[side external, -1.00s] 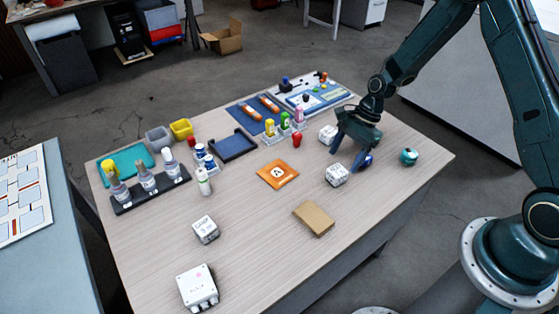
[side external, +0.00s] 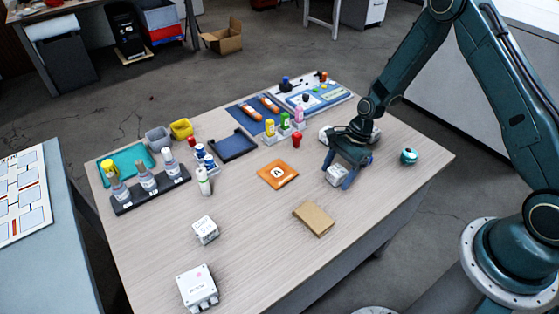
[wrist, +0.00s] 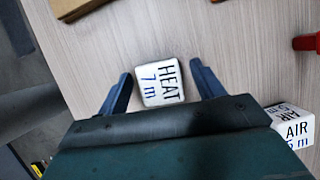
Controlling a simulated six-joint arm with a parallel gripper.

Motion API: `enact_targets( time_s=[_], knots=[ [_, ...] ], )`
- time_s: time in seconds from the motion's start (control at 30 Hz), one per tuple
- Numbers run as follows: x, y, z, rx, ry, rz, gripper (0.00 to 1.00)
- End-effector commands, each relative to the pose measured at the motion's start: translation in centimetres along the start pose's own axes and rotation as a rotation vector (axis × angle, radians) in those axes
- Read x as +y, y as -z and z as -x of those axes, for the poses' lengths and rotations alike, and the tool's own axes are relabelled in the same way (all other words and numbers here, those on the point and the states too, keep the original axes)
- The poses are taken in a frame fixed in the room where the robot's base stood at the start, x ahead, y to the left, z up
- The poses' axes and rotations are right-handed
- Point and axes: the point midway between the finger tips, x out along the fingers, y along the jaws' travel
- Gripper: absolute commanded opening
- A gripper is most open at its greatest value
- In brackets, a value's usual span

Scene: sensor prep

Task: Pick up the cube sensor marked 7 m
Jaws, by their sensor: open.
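The white cube sensor marked "HEAT 7 m" (wrist: 160,83) lies on the table between the two fingers of my gripper (wrist: 161,73) in the wrist view. The fingers are open, one on each side of it, with a visible gap. In the side external view the same cube (side external: 336,176) sits under my gripper (side external: 338,178), partly covered by it. I cannot tell exactly how high the fingertips are. A second white cube, marked "AIR" and seemingly "5 m" (wrist: 296,131), lies to the right, partly behind my gripper.
A brown block (side external: 313,219) and an orange packet (side external: 277,173) lie near the cube. A red piece (side external: 296,140) stands left of my gripper, a teal round object (side external: 409,156) right. Another white cube (side external: 205,230) and white box (side external: 198,288) stand at the front left.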

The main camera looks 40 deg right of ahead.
Motion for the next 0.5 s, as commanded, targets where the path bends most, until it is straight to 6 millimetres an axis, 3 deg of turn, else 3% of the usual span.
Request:
enact_targets(
  time_s=[0.43, 0.5],
  knots=[
    [-0.02, 0.01, 0.02, 0.000, 0.000, 0.000, 0.67],
    [-0.02, 0.01, 0.02, 0.000, 0.000, 0.000, 0.57]
  ],
)
